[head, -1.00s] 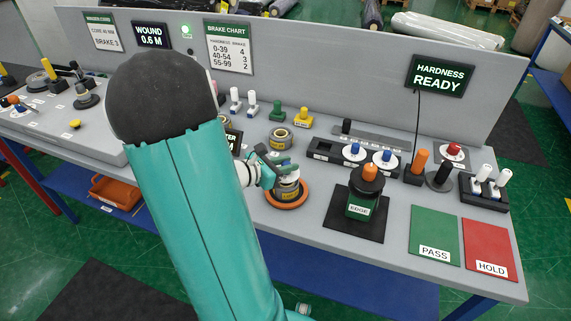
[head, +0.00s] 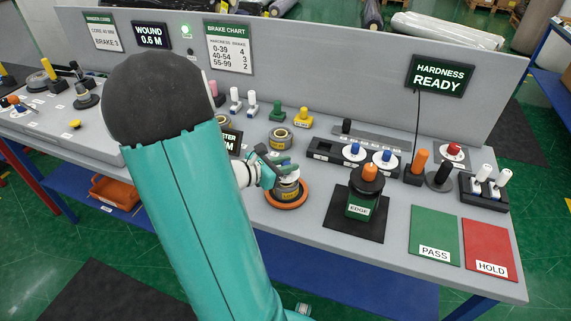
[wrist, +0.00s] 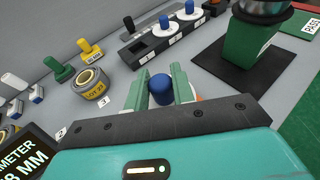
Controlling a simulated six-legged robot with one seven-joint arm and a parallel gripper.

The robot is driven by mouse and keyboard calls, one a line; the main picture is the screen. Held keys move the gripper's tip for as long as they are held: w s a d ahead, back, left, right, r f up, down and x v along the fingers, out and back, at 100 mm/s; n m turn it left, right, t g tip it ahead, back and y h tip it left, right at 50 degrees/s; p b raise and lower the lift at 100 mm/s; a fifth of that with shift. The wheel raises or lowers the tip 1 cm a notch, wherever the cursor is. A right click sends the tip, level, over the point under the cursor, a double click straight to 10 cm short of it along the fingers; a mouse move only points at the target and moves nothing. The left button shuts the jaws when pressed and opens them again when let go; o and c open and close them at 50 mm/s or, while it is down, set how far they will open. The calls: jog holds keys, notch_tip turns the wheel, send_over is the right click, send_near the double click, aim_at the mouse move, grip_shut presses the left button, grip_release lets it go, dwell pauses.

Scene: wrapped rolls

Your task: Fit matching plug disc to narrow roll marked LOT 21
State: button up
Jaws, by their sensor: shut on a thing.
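My gripper (wrist: 160,95) is shut on the blue knob (wrist: 161,88) of a plug disc. In the head view my gripper (head: 282,166) is over a narrow roll (head: 288,192) with a yellow label, standing in an orange ring (head: 270,200). The disc's pale edge shows at the top of this roll, but I cannot tell whether it is fully seated. The label is too small to read. Another short roll (head: 280,139) with a yellow label stands behind; it also shows in the wrist view (wrist: 91,84).
A black rack (head: 322,148) holds two blue-knobbed discs (head: 354,150). A green EDGE block (head: 360,206) stands on a black mat to the right. Green PASS (head: 434,230) and red HOLD (head: 487,245) mats lie clear at the right. Green (head: 277,112) and yellow (head: 303,119) pegs stand behind.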

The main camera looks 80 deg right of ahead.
jog(key=shift+f, duration=1.45)
jog(key=o, duration=1.1)
jog(key=shift+w, duration=0.1)
jog(key=v, duration=1.3)
jog(key=shift+w+a+r, duration=0.15)
jog(key=shift+a+r, duration=0.05)
jog(key=shift+a, duration=0.05)
jog(key=shift+a, duration=0.1)
jog(key=w+a+r+m+t+y, duration=0.3)
jog(key=a+r+t, duration=0.1)
jog(key=a, duration=0.8)
jog(key=w+a+r+m+t+y, duration=0.3)
jog(key=a+r+t+y, duration=0.1)
jog(key=a, duration=0.8)
jog(key=w+a+r+m+t+y, duration=0.4)
jog(key=a+r+t, duration=0.1)
jog(key=a, duration=0.7)
jog(key=shift+r+t, duration=0.2)
jog(key=shift+t, duration=0.7)
